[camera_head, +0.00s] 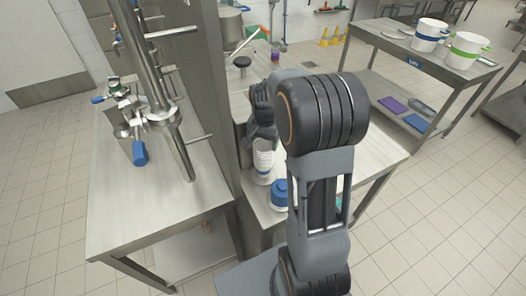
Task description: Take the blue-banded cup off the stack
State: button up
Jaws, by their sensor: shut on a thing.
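A stack of white cups (263,161) stands upright on the metal table, left of my large dark arm joint. My gripper (262,138) points down at the top of the stack. It is shut on a cup there, and its dark fingers hide most of that cup. I cannot make out a blue band on it, nor whether it is clear of the cups below.
A blue round container (280,193) stands just right of and in front of the stack. A steel filling machine (160,112) stands on the left table (130,215), with an upright metal panel beside the stack. White buckets (430,35) stand on the back-right table.

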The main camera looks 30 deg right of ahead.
aim_at(265, 144)
jog(key=shift+r, duration=0.15)
jog(key=shift+r, duration=0.2)
jog(key=r, duration=0.3)
jog(key=shift+s+d+b, duration=0.15)
jog(key=shift+d+b, duration=0.1)
jog(key=shift+b, duration=0.05)
jog(key=s+d+r+b, duration=0.1)
jog(key=s+d+r, duration=0.5)
jog(key=d, duration=0.1)
jog(key=s+d+r+b, duration=0.1)
jog(key=s+d+r, duration=0.1)
jog(key=d+r, duration=0.1)
jog(key=shift+s+d+r+b, duration=0.15)
jog(key=shift+s+r+b, duration=0.05)
jog(key=shift+s+b, duration=0.2)
